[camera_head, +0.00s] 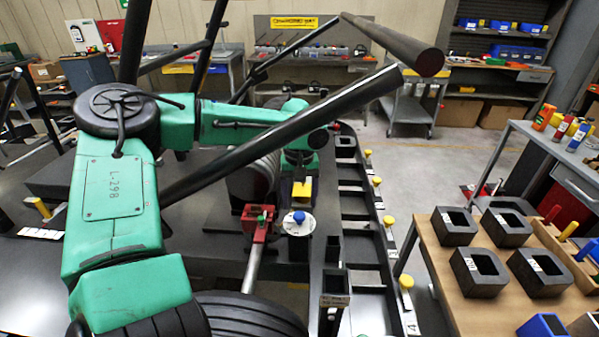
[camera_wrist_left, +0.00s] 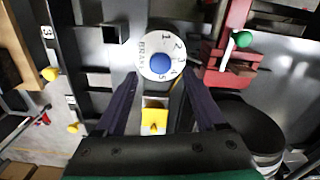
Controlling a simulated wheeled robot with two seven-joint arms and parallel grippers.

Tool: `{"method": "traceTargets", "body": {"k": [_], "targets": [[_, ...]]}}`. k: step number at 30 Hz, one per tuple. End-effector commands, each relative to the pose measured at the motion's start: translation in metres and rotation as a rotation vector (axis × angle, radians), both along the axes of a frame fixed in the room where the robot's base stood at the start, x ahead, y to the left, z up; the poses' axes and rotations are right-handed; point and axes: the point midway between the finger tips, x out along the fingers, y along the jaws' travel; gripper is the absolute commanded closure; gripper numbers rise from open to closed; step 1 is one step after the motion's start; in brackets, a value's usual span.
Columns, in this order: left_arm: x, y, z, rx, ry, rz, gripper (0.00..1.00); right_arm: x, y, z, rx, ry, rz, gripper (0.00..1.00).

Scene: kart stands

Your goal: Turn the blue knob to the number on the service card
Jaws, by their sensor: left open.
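The blue knob (camera_head: 299,217) sits at the middle of a round white dial (camera_head: 300,228) on the kart. In the left wrist view, the knob (camera_wrist_left: 162,63) shows from above, and the dial (camera_wrist_left: 150,42) reads BRAKE with numbers 1 to 5 around it. The knob's pointer is too small to read. My left gripper (camera_wrist_left: 160,78) is open, its two dark fingers spread toward the near side of the dial, with the knob just beyond and between the tips. Its fingers are hard to make out in the head view. I cannot identify a readable service card. My right gripper is not in view.
A yellow block (camera_wrist_left: 154,118) shows between my fingers. A red bracket (camera_head: 257,223) with a green knob stands beside the dial. Black tubes cross above the kart. A rack with yellow knobs (camera_head: 389,221) runs along its right side; a wooden table (camera_head: 440,255) holds dark square bins.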

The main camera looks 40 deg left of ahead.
Motion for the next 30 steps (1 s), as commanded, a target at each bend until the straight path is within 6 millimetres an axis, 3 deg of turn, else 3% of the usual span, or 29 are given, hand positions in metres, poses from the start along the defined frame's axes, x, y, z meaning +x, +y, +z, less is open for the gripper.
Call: {"method": "traceTargets", "body": {"k": [6,12,30], "targets": [[0.001,0.001,0.066,0.002,-0.007,0.002,0.28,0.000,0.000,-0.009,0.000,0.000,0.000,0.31],[0.001,0.001,0.102,0.002,-0.003,0.000,0.28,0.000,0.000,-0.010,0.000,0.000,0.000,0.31],[0.001,0.001,0.107,0.002,-0.004,-0.001,0.28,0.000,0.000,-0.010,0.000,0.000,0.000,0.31]]}}
